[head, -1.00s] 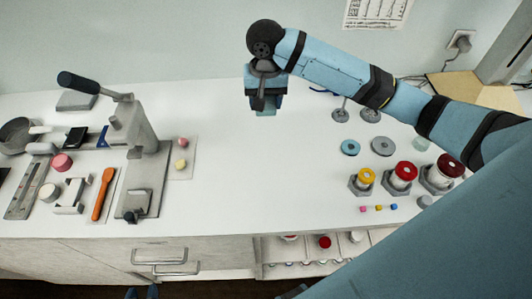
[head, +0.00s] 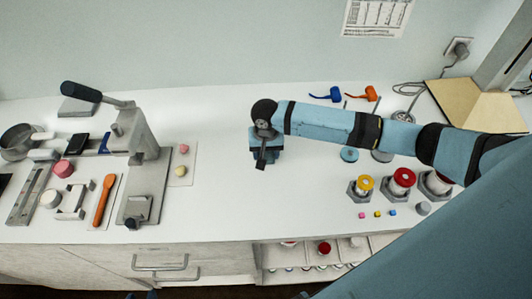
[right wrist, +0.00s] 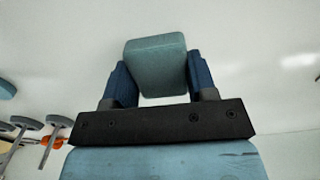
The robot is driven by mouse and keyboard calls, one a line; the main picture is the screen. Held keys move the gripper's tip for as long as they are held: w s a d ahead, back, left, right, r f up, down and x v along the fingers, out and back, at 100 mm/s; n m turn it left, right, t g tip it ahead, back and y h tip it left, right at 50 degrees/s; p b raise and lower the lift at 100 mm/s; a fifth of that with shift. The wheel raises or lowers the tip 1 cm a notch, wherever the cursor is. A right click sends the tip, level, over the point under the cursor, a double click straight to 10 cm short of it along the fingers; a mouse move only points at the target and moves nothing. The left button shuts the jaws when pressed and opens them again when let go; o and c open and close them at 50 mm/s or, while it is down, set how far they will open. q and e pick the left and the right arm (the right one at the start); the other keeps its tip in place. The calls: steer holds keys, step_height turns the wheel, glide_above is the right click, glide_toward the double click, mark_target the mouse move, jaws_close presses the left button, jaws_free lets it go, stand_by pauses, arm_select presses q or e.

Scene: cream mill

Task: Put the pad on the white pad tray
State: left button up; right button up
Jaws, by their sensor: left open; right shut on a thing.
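The pad (right wrist: 155,65), a teal block with rounded corners, is between the two blue fingers of my right gripper (right wrist: 158,80), which is shut on it. In the head view my right gripper (head: 267,160) is over the middle of the white counter; the pad is hidden there by the gripper. A thin white plate (head: 188,152) with a small pink and a small yellow round piece lies left of the gripper, by the grey press. I cannot tell if it is the white pad tray. The fingertips of my left gripper (head: 141,296) barely show at the bottom edge, apart and empty.
The grey lever press (head: 130,130) stands at left with an orange spatula (head: 103,200) beside it. Jars with yellow and red lids (head: 402,178) stand at right. Blue and orange items (head: 362,94) lie at the back right.

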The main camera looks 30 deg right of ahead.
steer(key=shift+f, duration=0.6)
steer(key=o, duration=1)
steer(key=shift+f, duration=0.1)
